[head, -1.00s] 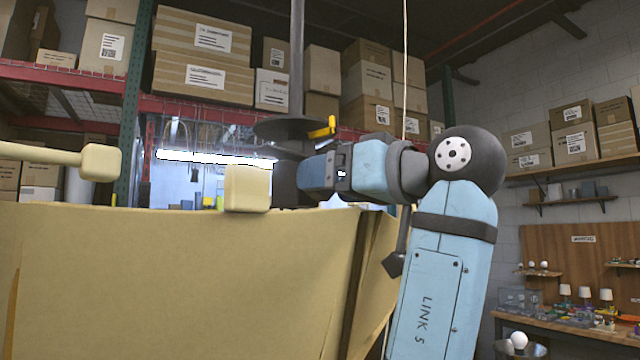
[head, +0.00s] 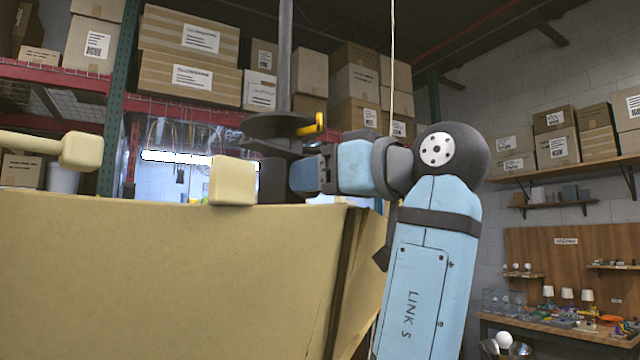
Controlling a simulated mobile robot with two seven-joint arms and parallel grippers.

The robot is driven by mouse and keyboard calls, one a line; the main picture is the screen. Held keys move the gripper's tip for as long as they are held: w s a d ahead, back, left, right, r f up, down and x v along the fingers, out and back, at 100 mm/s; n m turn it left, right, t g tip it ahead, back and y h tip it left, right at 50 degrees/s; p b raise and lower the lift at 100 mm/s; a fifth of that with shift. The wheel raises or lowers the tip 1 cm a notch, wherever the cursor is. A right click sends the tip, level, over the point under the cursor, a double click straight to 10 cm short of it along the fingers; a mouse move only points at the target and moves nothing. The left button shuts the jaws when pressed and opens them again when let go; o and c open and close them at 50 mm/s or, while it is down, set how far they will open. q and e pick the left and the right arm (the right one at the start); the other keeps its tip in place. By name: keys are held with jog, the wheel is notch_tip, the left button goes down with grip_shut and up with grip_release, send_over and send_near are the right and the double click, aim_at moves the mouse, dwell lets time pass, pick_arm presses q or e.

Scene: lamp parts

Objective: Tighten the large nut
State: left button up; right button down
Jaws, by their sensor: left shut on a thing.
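A dark upright pole (head: 284,60) carries a wide dark disc (head: 268,126) with a yellow lever (head: 314,125) at its right side. A dark stepped part, seemingly the large nut (head: 272,146), sits just under the disc. My left gripper (head: 274,178) is dark, below this part, at the end of a light blue arm. It appears shut on the nut, but its fingertips are hard to make out. The cardboard edge and a cream block (head: 233,181) hide its lower and left side. My right gripper is not in view.
A large tan cardboard panel (head: 160,270) fills the lower left in front of the gripper. A cream bar (head: 82,150) reaches in from the left. A thin cord (head: 392,60) hangs behind the arm. Shelves of boxes and a workbench (head: 560,330) stand further back.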

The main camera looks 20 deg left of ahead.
pick_arm(q)
jog(key=shift+n, duration=0.7)
jog(key=o, duration=0.9)
